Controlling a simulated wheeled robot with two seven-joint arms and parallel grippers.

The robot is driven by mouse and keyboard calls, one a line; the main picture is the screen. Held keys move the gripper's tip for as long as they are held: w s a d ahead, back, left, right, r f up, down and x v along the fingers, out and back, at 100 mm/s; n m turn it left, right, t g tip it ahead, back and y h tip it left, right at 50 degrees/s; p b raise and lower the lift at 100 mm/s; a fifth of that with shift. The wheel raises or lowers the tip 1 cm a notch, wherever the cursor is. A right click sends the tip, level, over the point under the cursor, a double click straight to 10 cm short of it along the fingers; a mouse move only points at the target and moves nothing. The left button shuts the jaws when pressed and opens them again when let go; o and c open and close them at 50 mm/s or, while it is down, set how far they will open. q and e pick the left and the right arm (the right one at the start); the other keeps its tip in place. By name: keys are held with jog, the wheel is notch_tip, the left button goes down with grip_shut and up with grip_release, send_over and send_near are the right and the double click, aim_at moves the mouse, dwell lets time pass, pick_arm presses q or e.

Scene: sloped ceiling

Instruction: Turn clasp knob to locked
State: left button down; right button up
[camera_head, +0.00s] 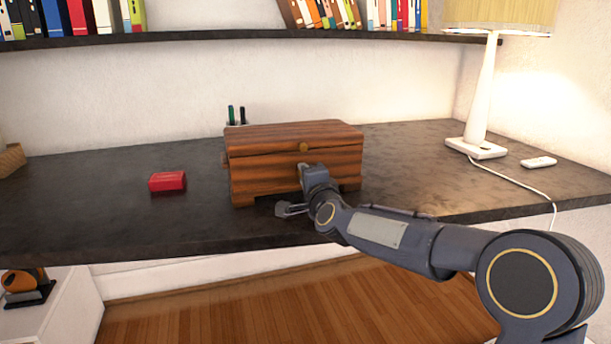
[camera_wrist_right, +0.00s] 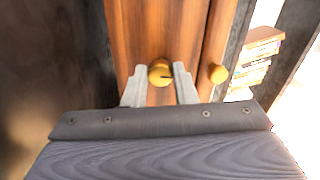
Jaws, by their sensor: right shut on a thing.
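A wooden box (camera_head: 265,180) with a striped grain and a closed lid (camera_head: 290,136) stands on the dark desk. A small brass knob (camera_head: 304,147) sits on the lid front and also shows at right in the right wrist view (camera_wrist_right: 217,73). The clasp knob (camera_wrist_right: 160,73), round and brass with a dark line pointing right in that view, is on the box front below the lid. My right gripper (camera_wrist_right: 160,84) is shut on the clasp knob, one finger on each side. In the head view my right gripper (camera_head: 304,172) hides this knob. My left gripper is out of view.
A red box (camera_head: 167,181) lies left of the wooden box. A pen holder (camera_head: 236,124) stands behind it. A lamp (camera_head: 480,100) with a cord and a white remote (camera_head: 538,162) are at right. A bookshelf (camera_head: 230,38) runs above.

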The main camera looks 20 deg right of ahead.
jog(key=shift+f+n, duration=0.15)
jog(key=shift+n, duration=0.45)
jog(key=o, duration=1)
jog(key=shift+s, duration=0.1)
jog(key=s, duration=0.7)
jog(key=shift+d, duration=0.1)
jog(key=shift+s, duration=0.3)
